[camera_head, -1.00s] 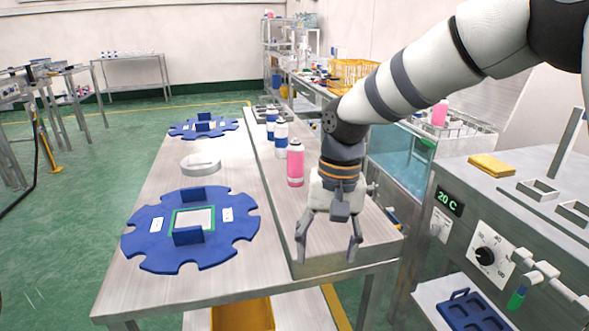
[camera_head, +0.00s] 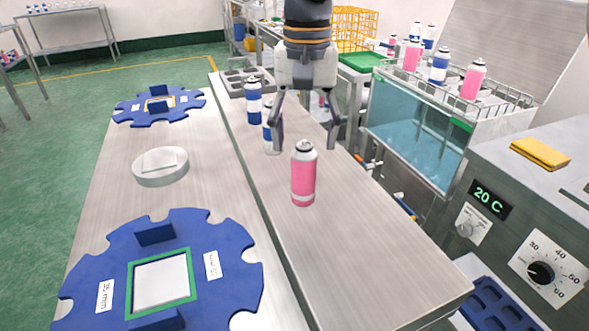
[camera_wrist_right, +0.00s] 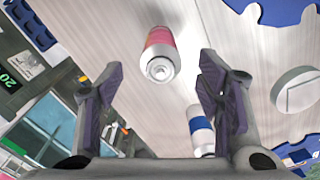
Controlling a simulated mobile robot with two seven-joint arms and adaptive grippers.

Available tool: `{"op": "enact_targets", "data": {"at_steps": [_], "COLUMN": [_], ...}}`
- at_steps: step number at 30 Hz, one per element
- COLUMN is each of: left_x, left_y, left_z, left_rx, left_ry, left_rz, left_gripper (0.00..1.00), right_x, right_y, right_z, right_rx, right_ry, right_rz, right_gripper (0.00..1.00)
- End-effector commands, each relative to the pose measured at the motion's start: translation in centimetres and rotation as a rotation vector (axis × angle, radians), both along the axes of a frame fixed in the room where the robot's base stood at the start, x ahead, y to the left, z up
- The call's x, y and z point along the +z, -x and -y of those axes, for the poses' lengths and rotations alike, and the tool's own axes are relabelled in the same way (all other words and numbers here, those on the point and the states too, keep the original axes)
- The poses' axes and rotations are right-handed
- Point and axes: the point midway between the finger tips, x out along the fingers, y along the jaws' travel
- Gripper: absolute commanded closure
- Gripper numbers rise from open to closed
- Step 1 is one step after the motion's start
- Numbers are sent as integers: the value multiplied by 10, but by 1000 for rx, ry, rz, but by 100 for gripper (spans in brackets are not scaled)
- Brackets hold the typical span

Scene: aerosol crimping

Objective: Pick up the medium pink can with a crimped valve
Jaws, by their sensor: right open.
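A pink can (camera_head: 304,175) with a white band near its base and a metal top stands upright on the raised metal bench (camera_head: 370,255). In the right wrist view the same can (camera_wrist_right: 161,50) shows top first, beyond and between the open fingers. My right gripper (camera_head: 306,147) points down with its fingers spread and empty, close to the can's top; it looks apart from the can. Whether the valve is crimped is too small to tell. My left gripper is not in view.
Two blue-and-white cans (camera_head: 253,102) stand just behind the pink can, one close to a right gripper finger. Blue notched discs (camera_head: 225,245) and a round white block (camera_head: 160,166) lie left. More pink cans (camera_head: 472,80) stand above the water bath (camera_head: 415,125) at right.

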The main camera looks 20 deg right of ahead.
Motion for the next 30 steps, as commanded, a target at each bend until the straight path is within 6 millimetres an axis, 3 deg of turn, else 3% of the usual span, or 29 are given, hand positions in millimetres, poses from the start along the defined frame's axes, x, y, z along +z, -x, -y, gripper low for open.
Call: {"op": "enact_targets", "data": {"at_steps": [3,7,13,22,28,30], "left_x": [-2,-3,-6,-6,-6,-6], "left_y": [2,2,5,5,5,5], "left_z": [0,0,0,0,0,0], "left_rx": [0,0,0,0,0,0], "left_ry": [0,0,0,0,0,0], "left_rz": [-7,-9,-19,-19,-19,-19], "left_gripper": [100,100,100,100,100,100], "right_x": [-27,-42,-81,-89,-88,-88], "right_y": [0,-1,-3,-4,-4,-4], "right_z": [0,0,0,-1,0,0], "right_rx": [0,0,1,1,1,1], "right_ry": [-1,-3,-2,-1,-1,-1], "right_rz": [-6,-4,-5,3,3,3], "right_gripper": [40,40,40,40,85,91]}}
